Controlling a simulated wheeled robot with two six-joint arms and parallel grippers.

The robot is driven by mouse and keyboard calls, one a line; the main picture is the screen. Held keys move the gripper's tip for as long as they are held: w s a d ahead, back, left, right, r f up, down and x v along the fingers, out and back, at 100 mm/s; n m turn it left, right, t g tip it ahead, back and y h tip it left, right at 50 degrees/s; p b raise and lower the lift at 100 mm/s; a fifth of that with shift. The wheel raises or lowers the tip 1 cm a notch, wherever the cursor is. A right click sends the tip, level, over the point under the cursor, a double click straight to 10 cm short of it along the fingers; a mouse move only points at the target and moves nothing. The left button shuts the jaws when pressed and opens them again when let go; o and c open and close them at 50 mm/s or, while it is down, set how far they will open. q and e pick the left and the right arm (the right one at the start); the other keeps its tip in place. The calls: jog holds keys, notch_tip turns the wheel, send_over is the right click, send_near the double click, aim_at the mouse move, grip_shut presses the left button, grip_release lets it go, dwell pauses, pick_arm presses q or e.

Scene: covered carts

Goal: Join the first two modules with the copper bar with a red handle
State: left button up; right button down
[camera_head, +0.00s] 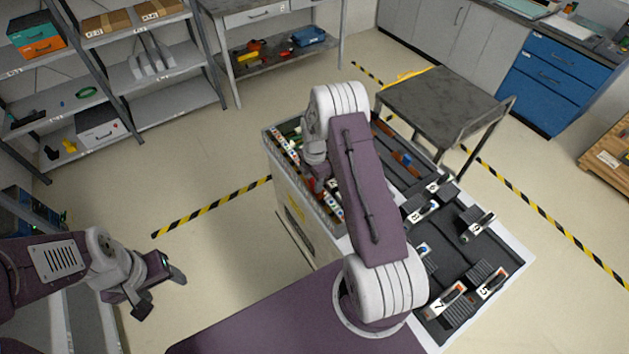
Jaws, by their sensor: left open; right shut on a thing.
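My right gripper (318,173) is over the left section of the cart, largely hidden by my own arm. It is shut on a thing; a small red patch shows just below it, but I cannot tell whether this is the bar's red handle. Several black modules with white number labels stand on the cart's dark right part, among them one marked 7 (440,304) and one marked 5 (492,286). Another module (477,226) stands farther back. Some modules are partly hidden by my arm. My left gripper (160,294) is open and empty over the floor at the left.
The cart's left section (287,152) holds several small coloured parts. A section behind my arm holds brownish bars and a blue piece (407,159). A grey table (436,100) stands close behind the cart. Shelves (150,70) line the left; floor between is clear.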

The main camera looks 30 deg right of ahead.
jog(key=shift+f, duration=0.35)
jog(key=shift+f, duration=0.15)
jog(key=c, duration=0.9)
grip_release()
notch_tip(320, 180, up, 8)
jog(key=shift+r+b, duration=0.1)
jog(key=shift+b, duration=1)
jog(key=shift+r, duration=0.45)
